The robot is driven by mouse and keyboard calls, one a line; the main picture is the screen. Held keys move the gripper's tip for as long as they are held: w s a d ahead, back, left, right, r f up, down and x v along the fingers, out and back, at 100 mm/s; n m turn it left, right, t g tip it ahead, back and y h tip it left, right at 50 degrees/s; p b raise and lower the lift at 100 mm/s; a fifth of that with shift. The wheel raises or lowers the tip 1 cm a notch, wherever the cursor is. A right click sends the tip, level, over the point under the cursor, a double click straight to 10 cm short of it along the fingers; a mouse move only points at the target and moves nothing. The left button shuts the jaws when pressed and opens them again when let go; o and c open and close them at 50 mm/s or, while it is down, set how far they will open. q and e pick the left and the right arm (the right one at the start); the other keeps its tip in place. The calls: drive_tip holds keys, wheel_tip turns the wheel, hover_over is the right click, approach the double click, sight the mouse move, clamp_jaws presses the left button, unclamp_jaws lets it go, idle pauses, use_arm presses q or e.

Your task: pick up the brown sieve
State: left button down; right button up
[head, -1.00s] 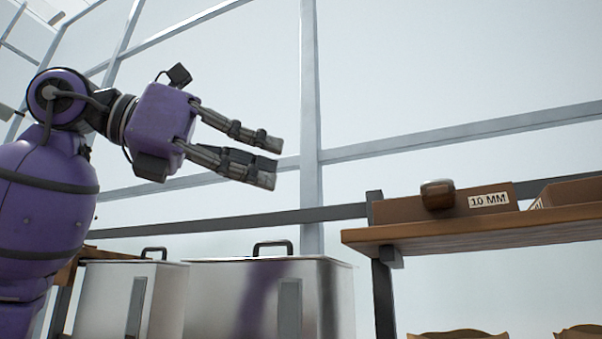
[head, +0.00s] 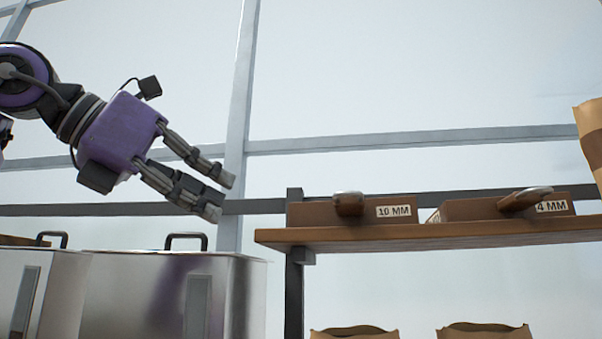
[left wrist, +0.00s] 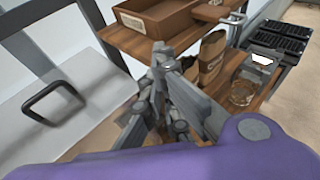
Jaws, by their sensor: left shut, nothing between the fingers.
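Two brown sieves stand side by side on a wooden shelf (head: 400,236) in the head view. The left sieve (head: 308,213) is labelled 10 MM, and its rounded handle (head: 348,204) points toward me. The right sieve (head: 470,210) is labelled 4 MM and has a longer brown handle (head: 525,199). My left gripper (head: 225,196) is shut and empty, in the air to the left of the 10 MM sieve and apart from it. In the left wrist view, a brown sieve (left wrist: 137,22) shows beyond the fingers (left wrist: 165,75). My right gripper is not in view.
Metal bins (head: 150,300) with black handles stand below my left gripper. Paper bags (head: 355,332) are under the shelf, and another bag (head: 590,140) is at the right edge. A glass jar (left wrist: 242,92) and black trays (left wrist: 277,42) show in the left wrist view.

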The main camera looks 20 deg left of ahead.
use_arm(q)
drive_tip(key=w+d+r, duration=0.1)
drive_tip(key=w+d, duration=0.2)
drive_tip(key=w+d+r+h, duration=0.1)
drive_tip(key=w+d, duration=0.2)
drive_tip(key=w, duration=0.1)
drive_tip(key=w+d+r+m+t+h, duration=0.1)
drive_tip(key=w+d, duration=0.2)
drive_tip(key=shift+w+d+p, duration=0.3)
drive_tip(key=shift+d+p, duration=0.05)
drive_tip(key=shift+p, duration=0.05)
drive_tip(key=shift+w+d, duration=0.1)
drive_tip(key=shift+d+f+p, duration=0.15)
drive_tip(key=shift+f+p, duration=0.1)
drive_tip(key=shift+p, duration=0.05)
drive_tip(key=shift+f, duration=0.35)
drive_tip(key=shift+a+f, duration=0.1)
drive_tip(key=shift+a, duration=0.1)
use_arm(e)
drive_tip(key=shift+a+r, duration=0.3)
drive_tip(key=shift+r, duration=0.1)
